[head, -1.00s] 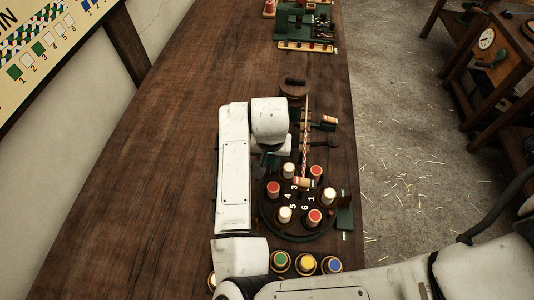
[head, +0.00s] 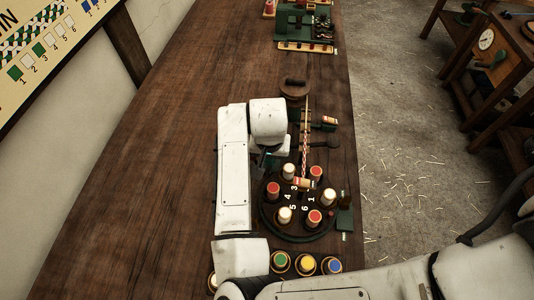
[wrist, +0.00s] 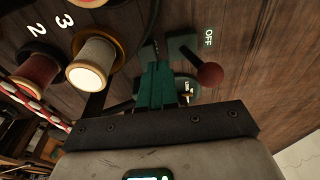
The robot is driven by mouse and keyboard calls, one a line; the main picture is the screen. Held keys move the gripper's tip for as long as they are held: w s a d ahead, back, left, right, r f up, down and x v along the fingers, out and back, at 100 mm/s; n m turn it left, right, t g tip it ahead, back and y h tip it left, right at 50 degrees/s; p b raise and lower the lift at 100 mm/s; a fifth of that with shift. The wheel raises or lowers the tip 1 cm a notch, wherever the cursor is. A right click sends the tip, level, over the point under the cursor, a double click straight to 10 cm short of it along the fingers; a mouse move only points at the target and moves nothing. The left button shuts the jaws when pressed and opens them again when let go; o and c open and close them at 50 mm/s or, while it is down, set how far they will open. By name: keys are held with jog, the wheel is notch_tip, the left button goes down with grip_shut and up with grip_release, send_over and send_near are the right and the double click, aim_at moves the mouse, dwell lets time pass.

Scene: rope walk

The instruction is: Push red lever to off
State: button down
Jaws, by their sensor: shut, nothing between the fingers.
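The red lever's round knob (wrist: 209,75) shows in the wrist view, close to the white OFF label (wrist: 209,38) on the wooden bench. A dark green bracket (wrist: 184,45) stands just left of the knob. My gripper (wrist: 154,68) is shut and empty, its teal fingers to the left of the knob with a gap in the picture. I cannot tell how far apart they are in depth. In the head view my gripper (head: 262,160) points down left of the numbered disc, partly hidden by my arm. I cannot make out the red lever there.
A round dark disc (head: 300,233) carries several red-topped and white-topped bobbins around painted numbers. A braided cord (head: 305,150) rises from it. The bench's left side is clear.

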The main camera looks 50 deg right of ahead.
jog(key=shift+s+d, duration=0.1)
jog(key=shift+s, duration=0.05)
notch_tip(320, 180, up, 8)
jog(key=p, duration=0.6)
jog(key=shift+p, duration=0.3)
dwell(0.7)
